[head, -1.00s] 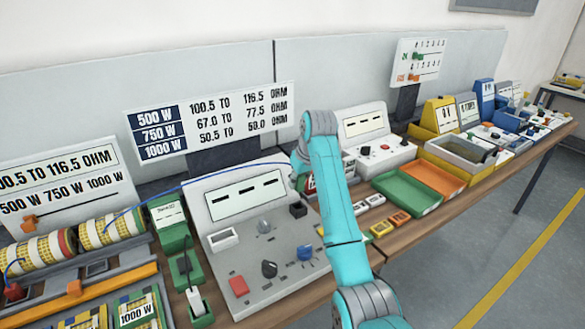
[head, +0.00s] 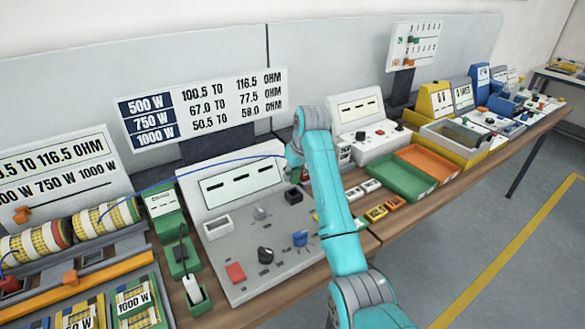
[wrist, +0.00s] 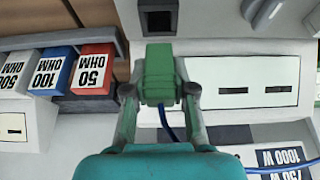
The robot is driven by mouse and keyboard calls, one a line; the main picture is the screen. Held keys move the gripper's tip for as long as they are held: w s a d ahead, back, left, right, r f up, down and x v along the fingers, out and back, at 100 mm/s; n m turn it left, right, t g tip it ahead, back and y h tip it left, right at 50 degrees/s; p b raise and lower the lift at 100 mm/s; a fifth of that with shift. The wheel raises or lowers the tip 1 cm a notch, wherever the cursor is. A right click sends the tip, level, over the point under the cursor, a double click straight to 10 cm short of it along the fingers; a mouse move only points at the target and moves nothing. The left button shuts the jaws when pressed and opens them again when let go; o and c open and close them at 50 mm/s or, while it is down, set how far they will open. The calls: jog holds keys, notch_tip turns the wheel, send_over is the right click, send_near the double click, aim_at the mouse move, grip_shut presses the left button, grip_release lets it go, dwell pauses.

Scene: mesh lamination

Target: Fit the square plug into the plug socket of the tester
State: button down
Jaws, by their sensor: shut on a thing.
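The square plug (wrist: 159,68) is a green block with a blue cable. In the wrist view my gripper (wrist: 159,92) is shut on it, one finger on each side. The plug's far end lies just below the plug socket (wrist: 159,18), a dark square-mouthed box on the tester, and is lined up with it sideways. I cannot tell the gap in depth. In the head view the tester (head: 225,262) is a grey sloped console, and the socket shows as a small black box (head: 293,196). My arm hides the plug there.
The blue cable (head: 180,181) runs left to the yellow-banded coils (head: 105,216). A white open box (head: 217,226), knobs and a red button (head: 235,272) sit on the tester's face. Labelled ohm blocks (wrist: 90,70) stand beside the tester. Green (head: 404,175) and orange trays lie to the right.

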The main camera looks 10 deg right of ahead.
aim_at(293, 184)
jog(key=shift+f, duration=1.5)
jog(key=shift+f, duration=0.85)
dwell(0.3)
jog(key=c, duration=0.9)
grip_release()
jog(key=v, duration=1.2)
jog(key=shift+f, duration=0.1)
